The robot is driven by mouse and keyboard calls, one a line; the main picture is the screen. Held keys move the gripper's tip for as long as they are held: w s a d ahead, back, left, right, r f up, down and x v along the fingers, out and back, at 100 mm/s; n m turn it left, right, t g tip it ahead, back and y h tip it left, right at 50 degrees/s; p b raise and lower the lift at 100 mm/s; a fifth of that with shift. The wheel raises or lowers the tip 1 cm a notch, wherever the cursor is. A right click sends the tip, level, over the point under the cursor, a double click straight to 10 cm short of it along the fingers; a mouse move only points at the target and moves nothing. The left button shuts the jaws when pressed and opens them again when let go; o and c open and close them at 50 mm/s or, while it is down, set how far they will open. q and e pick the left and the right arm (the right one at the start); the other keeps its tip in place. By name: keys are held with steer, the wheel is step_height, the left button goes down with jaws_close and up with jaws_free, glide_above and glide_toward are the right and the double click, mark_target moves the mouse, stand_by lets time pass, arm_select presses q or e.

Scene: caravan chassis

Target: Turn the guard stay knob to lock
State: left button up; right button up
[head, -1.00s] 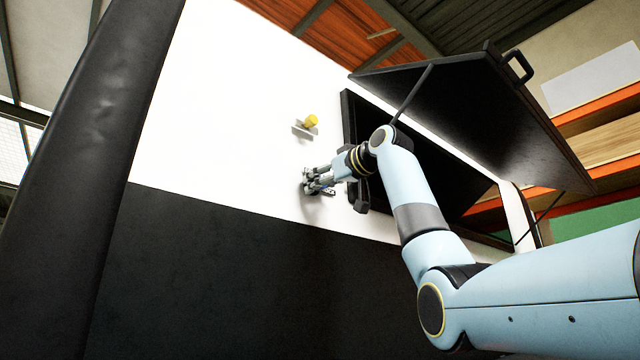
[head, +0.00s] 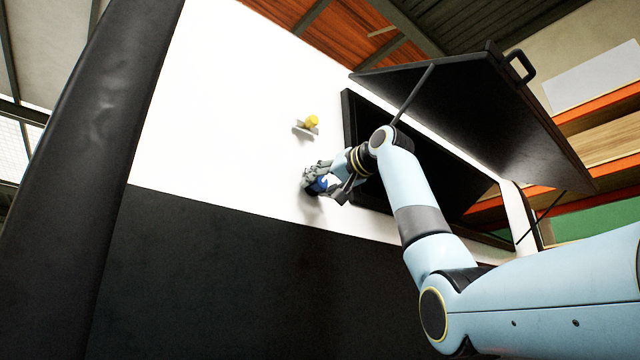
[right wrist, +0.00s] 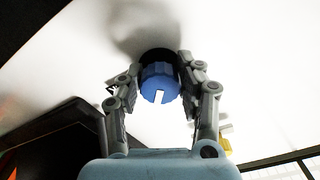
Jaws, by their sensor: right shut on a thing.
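The guard stay knob (right wrist: 158,84) is blue with a white mark and a dark base, fixed on the white panel (head: 230,110). It also shows in the head view (head: 321,184), partly hidden by the fingers. My right gripper (head: 316,180) is at the knob, and in the right wrist view its two fingers (right wrist: 158,72) stand on either side of it, shut on it. The white mark faces the wrist camera and points towards the bottom of that picture. My left gripper is not in view.
A yellow knob (head: 312,121) on a pale bracket (head: 304,131) sits on the panel just above my gripper. A black hatch flap (head: 490,110) stands raised on a stay (head: 412,94) at the right, over a dark opening (head: 440,185). Open panel lies to the left.

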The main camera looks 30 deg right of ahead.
steer(key=m, duration=0.5)
steer(key=shift+r+m, duration=0.1)
steer(key=shift+m, duration=0.2)
steer(key=m, duration=0.4)
steer(key=shift+m+b, duration=0.3)
steer(key=shift+b, duration=0.05)
steer(key=o, duration=1.2)
steer(key=shift+s, duration=0.1)
steer(key=s, duration=0.8)
steer(key=s+d, duration=0.1)
steer(key=s, duration=0.2)
steer(key=shift+s, duration=0.4)
